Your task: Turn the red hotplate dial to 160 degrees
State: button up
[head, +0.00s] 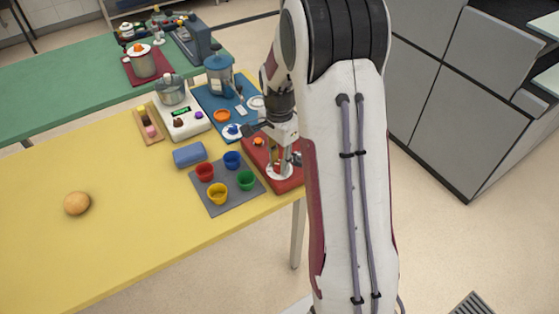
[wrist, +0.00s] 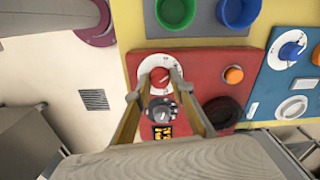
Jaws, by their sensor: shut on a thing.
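The red hotplate (wrist: 203,80) lies at the right end of the yellow table; in the head view its red top (head: 289,185) shows beside my arm. Its red dial (wrist: 160,75) sits on a white round scale (wrist: 147,66) in the wrist view. My gripper (wrist: 160,80) is shut on the red dial, one finger on each side. In the head view my gripper (head: 282,163) reaches down onto the white scale. A grey-black knob (wrist: 160,112) and a display with orange digits (wrist: 162,132) show between the fingers. The digits and the dial's angle are too small to read surely.
An orange button (wrist: 234,75) and a dark round part (wrist: 222,111) sit on the red panel right of the dial. A blue panel (head: 218,100) adjoins it. A grey mat (head: 212,206) with several coloured cups lies close by. The yellow table's left front is mostly clear.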

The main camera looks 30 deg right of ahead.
dwell(0.4)
jog(key=o, duration=1.1)
jog(key=shift+o, duration=0.2)
jog(key=shift+r, duration=3.75)
jog(key=shift+n, duration=0.3)
